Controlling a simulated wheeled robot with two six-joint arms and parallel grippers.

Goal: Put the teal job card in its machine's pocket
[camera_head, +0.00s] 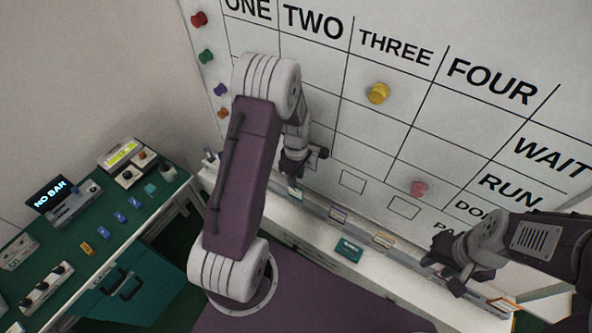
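A teal card (348,250) lies on the pale ledge below the wall board, near the middle of the head view. A rail (312,204) with several labelled cards or holders runs along the foot of the board. My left gripper (295,178) points down at the rail's left part, just above a small pale and teal piece (295,193); I cannot tell whether it touches or grips it. My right gripper (446,276) is over the ledge's right part; its fingers look apart with nothing between them.
The white board (400,130) has columns ONE to FOUR, with yellow (378,93) and pink (419,188) magnets. Several more magnets are at its left. A green bench (95,240) at left bears boxes, blue pieces and a NO BAR display (49,195). An orange-edged card (503,304) lies at lower right.

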